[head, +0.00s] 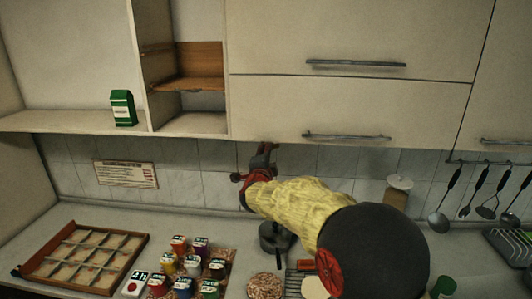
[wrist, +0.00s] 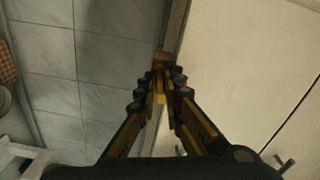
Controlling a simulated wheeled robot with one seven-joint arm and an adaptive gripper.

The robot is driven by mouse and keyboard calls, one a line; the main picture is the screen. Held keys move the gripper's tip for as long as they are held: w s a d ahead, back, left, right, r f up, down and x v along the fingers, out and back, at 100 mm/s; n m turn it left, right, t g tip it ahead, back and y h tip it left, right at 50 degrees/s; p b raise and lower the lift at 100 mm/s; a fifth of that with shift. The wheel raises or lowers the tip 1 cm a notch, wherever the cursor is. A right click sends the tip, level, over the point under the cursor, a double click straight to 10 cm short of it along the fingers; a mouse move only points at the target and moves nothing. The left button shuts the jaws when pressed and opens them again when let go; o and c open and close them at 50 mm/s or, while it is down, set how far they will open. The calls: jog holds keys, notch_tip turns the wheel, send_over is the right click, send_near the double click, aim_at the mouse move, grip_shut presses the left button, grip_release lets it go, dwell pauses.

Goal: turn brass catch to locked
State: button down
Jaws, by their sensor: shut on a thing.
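My gripper (head: 264,152) reaches up to the lower edge of the wall cabinet (head: 300,95), against the tiled wall. In the wrist view my gripper (wrist: 163,78) has its fingers close together at the cabinet's bottom edge. A small brownish brass catch (wrist: 161,60) shows at the fingertips, and the gripper is shut on it. The fingers hide most of the catch, so I cannot tell which way it is turned. In the head view my gripper covers the catch.
Bar handles (head: 346,136) stick out from the cabinet doors. A green box (head: 123,108) stands on the open shelf at left. Below are a wooden divided tray (head: 141,238), several small coloured containers (head: 166,263) and a dark pot (head: 270,243). Utensils (head: 446,201) hang at right.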

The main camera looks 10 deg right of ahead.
jog(key=shift+f+n+p, duration=0.1)
jog(key=shift+n+p, duration=2.7)
jog(key=shift+n, duration=4.8)
jog(key=c, duration=1.9)
grip_release()
